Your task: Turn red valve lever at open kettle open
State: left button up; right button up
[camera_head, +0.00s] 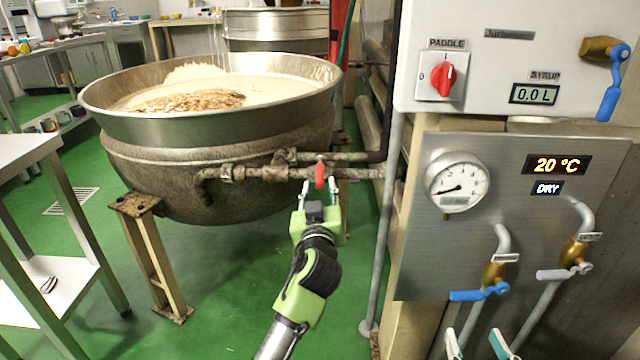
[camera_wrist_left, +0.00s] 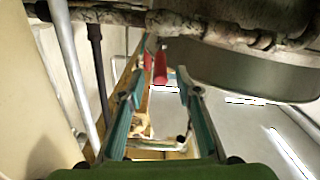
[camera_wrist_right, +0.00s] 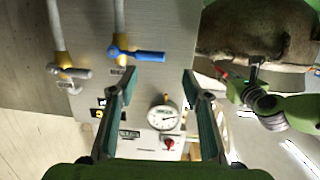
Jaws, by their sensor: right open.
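The red valve lever (camera_head: 320,175) sits on the pipe at the front of the open kettle (camera_head: 215,165), standing roughly upright in the head view. My left gripper (camera_head: 319,194) is close in front of it. In the left wrist view the red lever (camera_wrist_left: 160,62) shows between the tips of the open left fingers (camera_wrist_left: 160,78); I cannot tell whether they touch it. My right gripper (camera_head: 474,338) is open and empty at the bottom of the head view, before the gauge panel. The open right fingers also show in the right wrist view (camera_wrist_right: 160,78).
The steel panel (camera_head: 420,270) at right carries a gauge (camera_head: 457,182) and two lower levers, one blue (camera_head: 480,294) and one grey (camera_head: 565,273). Above it are a red paddle knob (camera_head: 443,79) and another blue lever (camera_head: 609,95). A vertical pipe (camera_head: 380,250) stands right of my left arm.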

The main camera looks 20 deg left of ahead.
aim_at(320, 169)
pick_arm(q)
jog(key=shift+x, duration=2.1)
pick_arm(e)
jog(key=r, duration=0.1)
jog(key=r+t, duration=0.1)
jog(key=r, duration=0.2)
jog(key=shift+w+a+t+y, duration=0.25)
jog(key=shift+a+t+y, duration=0.1)
jog(key=shift+t+y, duration=0.05)
